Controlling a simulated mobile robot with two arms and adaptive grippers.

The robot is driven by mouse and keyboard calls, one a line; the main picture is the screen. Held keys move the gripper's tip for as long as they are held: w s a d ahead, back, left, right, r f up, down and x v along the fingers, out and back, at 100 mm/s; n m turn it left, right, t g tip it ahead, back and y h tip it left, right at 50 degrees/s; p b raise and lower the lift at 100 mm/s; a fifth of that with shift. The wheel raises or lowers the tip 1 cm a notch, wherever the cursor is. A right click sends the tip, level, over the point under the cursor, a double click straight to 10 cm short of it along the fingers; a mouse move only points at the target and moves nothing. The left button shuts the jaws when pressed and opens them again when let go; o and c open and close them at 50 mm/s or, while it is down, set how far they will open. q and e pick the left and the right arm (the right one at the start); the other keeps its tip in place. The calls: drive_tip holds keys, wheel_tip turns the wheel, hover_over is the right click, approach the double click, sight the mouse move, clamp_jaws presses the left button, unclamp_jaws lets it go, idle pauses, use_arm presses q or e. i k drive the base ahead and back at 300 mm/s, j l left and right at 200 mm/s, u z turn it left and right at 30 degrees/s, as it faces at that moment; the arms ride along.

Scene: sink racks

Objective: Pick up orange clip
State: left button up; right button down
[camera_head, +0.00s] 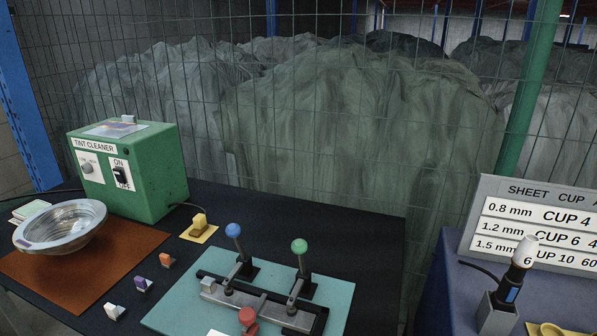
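The orange clip (167,260) is a small block-like piece with a pale part. It lies on the dark table, near the right edge of the brown mat (122,262). A purple clip (142,285) and a white clip (115,311) lie in a row with it, toward the lower left. Nothing touches or covers the orange clip. Neither of my grippers shows in the head view.
A metal bowl (62,228) stands on the mat. Behind it is a green tint cleaner box (150,175). A yellow piece (199,222) sits behind the clip. A teal board with levers (325,290) lies to the right. A wire fence (330,110) closes the back.

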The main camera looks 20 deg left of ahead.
sight(166, 260)
drive_tip(key=u, duration=1.45)
